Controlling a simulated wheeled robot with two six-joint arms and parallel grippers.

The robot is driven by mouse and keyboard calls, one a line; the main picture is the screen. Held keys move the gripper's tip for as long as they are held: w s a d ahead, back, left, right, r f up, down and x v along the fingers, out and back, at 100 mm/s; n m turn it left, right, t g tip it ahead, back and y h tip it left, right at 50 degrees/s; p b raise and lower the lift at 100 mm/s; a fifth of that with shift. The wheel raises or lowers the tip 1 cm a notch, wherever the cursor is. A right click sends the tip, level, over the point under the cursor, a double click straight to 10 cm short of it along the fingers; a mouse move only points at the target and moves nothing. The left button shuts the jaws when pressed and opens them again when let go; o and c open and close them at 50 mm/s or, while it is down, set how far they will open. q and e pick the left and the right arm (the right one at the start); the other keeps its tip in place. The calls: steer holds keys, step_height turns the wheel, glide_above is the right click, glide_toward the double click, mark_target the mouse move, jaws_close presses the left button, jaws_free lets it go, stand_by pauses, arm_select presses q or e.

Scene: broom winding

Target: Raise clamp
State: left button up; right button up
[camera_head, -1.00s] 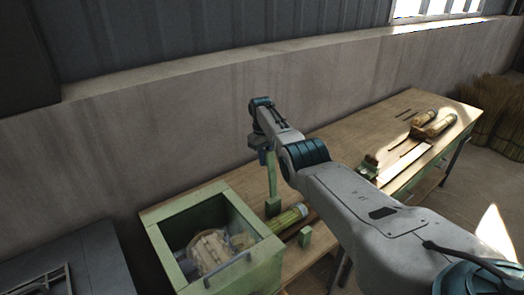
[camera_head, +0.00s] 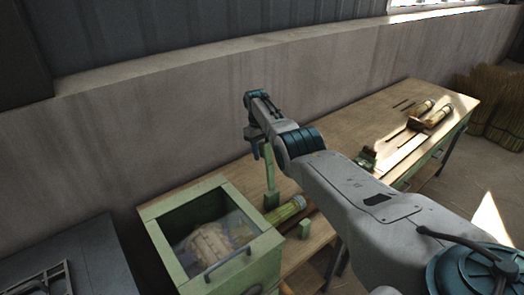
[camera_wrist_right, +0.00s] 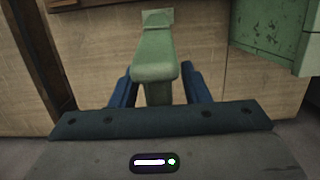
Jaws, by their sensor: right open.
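The clamp is a pale green upright lever (camera_head: 270,170) on a green block, on the wooden bench beside a bundle end. My right gripper (camera_head: 258,148) is at the top of this lever in the head view. In the right wrist view, the green lever (camera_wrist_right: 158,75) stands between the two blue fingers of my right gripper (camera_wrist_right: 160,88). The fingers are open, one on each side of it, and I cannot tell whether they touch it. My left gripper is not in view.
A green box (camera_head: 165,250) with a clear front and handle stands left of the clamp, with pale material inside. A small green post (camera_head: 304,230) stands at the bench's front edge. Tools and bundles (camera_head: 430,115) lie at the bench's far right. A concrete wall rises behind.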

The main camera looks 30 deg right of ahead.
step_height(320, 180, up, 11)
steer(key=w+b, duration=0.2)
steer(key=b, duration=0.2)
steer(key=shift+f, duration=0.2)
steer(key=shift+s+a, duration=0.1)
stand_by(0.3)
